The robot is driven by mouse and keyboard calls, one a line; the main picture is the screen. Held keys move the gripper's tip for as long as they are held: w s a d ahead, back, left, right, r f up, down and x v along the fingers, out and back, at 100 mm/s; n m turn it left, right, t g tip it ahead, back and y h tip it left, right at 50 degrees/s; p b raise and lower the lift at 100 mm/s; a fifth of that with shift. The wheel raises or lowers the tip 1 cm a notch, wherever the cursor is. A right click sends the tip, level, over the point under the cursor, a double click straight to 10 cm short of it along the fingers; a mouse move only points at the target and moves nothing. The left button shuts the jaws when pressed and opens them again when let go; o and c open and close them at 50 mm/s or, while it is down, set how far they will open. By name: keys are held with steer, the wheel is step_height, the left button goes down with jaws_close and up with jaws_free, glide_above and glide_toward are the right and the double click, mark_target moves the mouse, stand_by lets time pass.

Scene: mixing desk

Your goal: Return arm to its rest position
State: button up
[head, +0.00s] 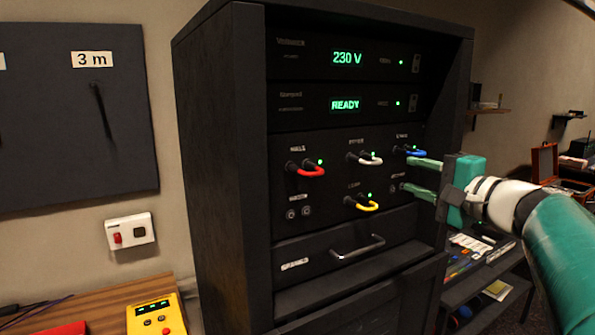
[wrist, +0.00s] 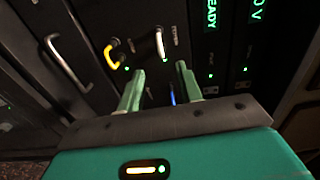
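My gripper (head: 415,176) is in front of the right side of the black rack's patch panel (head: 330,188) in the head view. Its two green fingers are apart, with nothing held between them. The fingers also show spread in the wrist view (wrist: 160,87). My teal and white arm reaches in from the right edge. A blue patch cable (head: 410,151) sits just beyond the upper finger. It shows as a thin blue strip between the fingers in the wrist view (wrist: 172,95). I cannot tell whether a finger touches it.
Red (head: 312,171), white (head: 371,160) and yellow (head: 367,206) cable loops stick out of the panel. A drawer handle (head: 358,247) protrudes below. A cart with tools (head: 480,250) stands right of the rack. A yellow meter (head: 156,314) lies on the wooden desk at lower left.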

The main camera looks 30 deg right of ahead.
steer(key=w+a+f+n+g+y, duration=0.25)
steer(key=a+f, duration=0.35)
steer(key=a, duration=0.3)
steer(key=w+a+f+n+g+y, duration=0.1)
steer(key=a+f+n+g+y, duration=0.1)
steer(key=a+f+n+g, duration=0.5)
steer(key=s+a+f+n+g+h, duration=0.1)
steer(key=s+a+f+n+h, duration=0.1)
steer(key=s+a+f+n, duration=0.2)
steer(key=s+a+f+n+g+h, duration=0.2)
steer(key=s+a+f+n+h, duration=0.1)
steer(key=a+f, duration=0.8)
steer(key=shift+s+a+n, duration=0.15)
steer(key=shift+s+n, duration=0.4)
steer(key=shift+s, duration=0.7)
steer(key=shift+a, duration=0.2)
